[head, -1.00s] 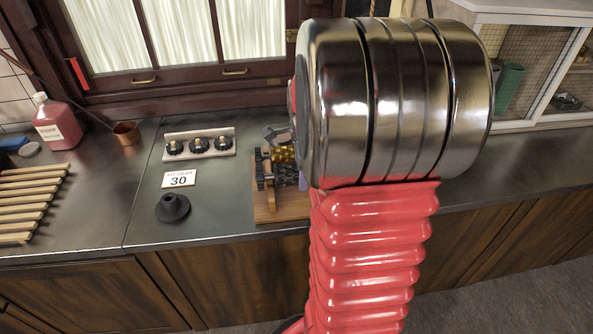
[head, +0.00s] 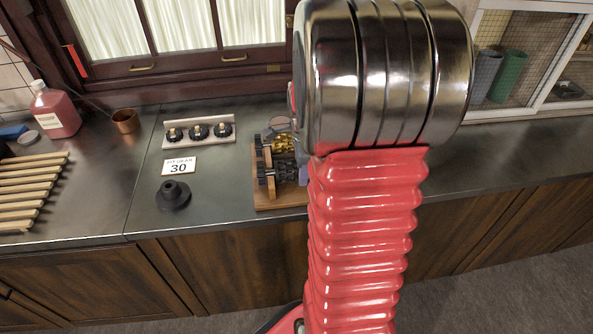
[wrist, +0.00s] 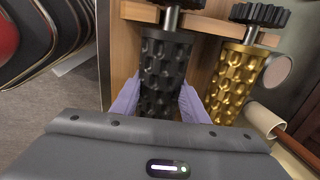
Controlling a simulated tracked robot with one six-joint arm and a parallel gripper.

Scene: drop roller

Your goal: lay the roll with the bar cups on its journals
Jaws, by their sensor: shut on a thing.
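My gripper (wrist: 160,100) is shut on a black roll (wrist: 165,68), one lilac finger on each side. The roll has raised cup shapes; a dark gear (wrist: 171,18) is on its shaft beyond the wooden side plate (wrist: 205,24). A gold roll (wrist: 236,82) with rounded cups lies beside it to the right, with its own gear. In the head view the black roll (head: 286,171) is at the front of the wooden stand (head: 275,200), the gold roll (head: 284,143) behind it. I cannot tell whether the black roll's shaft rests in the stand.
A pink bottle (head: 54,110) and copper cup (head: 125,121) are farther left. My arm hides the counter right of the stand.

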